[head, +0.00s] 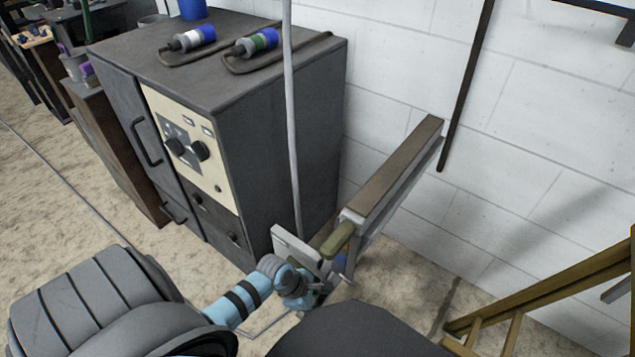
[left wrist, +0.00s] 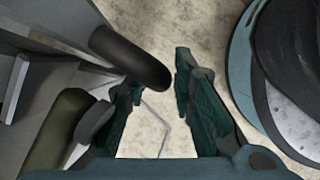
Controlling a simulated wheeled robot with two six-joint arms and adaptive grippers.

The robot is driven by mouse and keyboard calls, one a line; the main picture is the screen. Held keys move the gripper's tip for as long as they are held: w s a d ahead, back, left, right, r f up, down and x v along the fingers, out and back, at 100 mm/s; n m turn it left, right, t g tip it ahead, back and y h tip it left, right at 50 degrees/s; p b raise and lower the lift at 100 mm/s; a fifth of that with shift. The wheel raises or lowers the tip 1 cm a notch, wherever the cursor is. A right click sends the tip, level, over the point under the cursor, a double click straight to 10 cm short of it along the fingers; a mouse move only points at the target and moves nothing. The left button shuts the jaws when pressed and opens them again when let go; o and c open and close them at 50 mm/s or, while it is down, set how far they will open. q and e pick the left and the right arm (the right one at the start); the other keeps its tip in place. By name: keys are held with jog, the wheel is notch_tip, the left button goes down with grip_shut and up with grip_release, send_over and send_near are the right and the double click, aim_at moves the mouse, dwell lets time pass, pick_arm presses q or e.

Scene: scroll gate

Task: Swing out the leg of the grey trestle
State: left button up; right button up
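The grey trestle (head: 372,213) stands against the white wall in the head view, with a brown top beam (head: 400,165) and an olive-green grip (head: 340,238) at its near end. A flat grey panel (head: 296,246) is beside that end; I cannot tell whether it is the leg. My left gripper (head: 318,289) is low at the near end, below the olive grip. In the left wrist view its teal fingers (left wrist: 157,88) are apart. A dark rounded bar (left wrist: 130,58) reaches to between the fingertips; contact is unclear. The olive grip also shows there (left wrist: 60,130). My right gripper is out of view.
A dark grey cabinet (head: 270,130) with plugs and cables on top stands left of the trestle. A thin grey pole (head: 291,120) rises in front of it. A yellow-brown wooden frame (head: 550,290) is at the lower right. Sandy floor (head: 400,275) is bare between.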

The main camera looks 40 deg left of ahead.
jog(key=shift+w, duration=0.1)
pick_arm(q)
grip_shut()
jog(key=shift+d, duration=0.2)
jog(key=d+h+p, duration=0.3)
jog(key=d+h, duration=0.1)
jog(key=d, duration=1)
jog(key=shift+w+n+h, duration=0.2)
jog(key=shift+n+h, duration=0.2)
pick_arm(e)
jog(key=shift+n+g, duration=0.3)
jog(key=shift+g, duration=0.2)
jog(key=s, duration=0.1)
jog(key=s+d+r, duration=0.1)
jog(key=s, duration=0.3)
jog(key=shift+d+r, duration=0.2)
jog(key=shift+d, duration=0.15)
pick_arm(q)
jog(key=shift+d, duration=0.1)
